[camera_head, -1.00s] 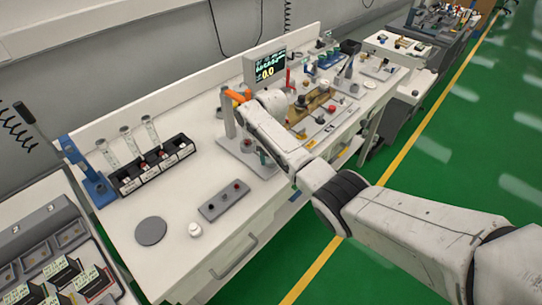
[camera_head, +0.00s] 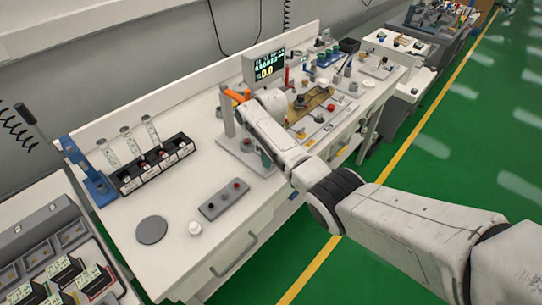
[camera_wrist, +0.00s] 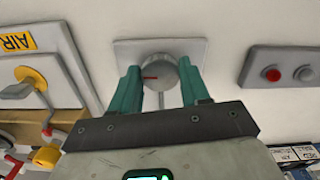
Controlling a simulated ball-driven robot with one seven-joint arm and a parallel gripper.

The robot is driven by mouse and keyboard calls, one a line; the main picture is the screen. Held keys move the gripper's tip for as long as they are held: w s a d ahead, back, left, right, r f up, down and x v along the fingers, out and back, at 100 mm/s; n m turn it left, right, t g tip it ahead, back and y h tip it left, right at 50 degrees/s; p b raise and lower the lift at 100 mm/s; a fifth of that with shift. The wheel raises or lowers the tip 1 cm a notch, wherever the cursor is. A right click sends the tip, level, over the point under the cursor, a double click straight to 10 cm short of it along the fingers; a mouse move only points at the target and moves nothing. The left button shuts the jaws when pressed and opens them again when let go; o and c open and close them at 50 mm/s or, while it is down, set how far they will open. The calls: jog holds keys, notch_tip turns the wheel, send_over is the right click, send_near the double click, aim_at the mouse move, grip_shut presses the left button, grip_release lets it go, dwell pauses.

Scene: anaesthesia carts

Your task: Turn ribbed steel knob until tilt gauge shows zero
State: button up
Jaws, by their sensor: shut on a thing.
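The ribbed steel knob (camera_wrist: 158,72) is a round grey cylinder with a red line on its face. It sits on a pale square plate (camera_wrist: 192,46) in the wrist view. My gripper (camera_wrist: 160,80) has its two green fingers on either side of the knob and is shut on it. In the head view my arm reaches across the bench, and the knob and fingertips cannot be made out.
A grey button panel (camera_wrist: 289,72) lies to the right in the wrist view. An AIR-labelled panel (camera_wrist: 25,62) with a yellow knob is to the left. In the head view, a vial rack (camera_head: 152,168) and grey disc (camera_head: 152,229) stand on the bench (camera_head: 118,218).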

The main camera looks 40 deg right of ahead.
jog(key=shift+w+r+n, duration=0.1)
jog(key=shift+n, duration=1)
jog(key=o, duration=1.1)
jog(key=shift+c, duration=0.2)
notch_tip(320, 180, up, 11)
jog(key=shift+b, duration=0.45)
jog(key=shift+f, duration=0.2)
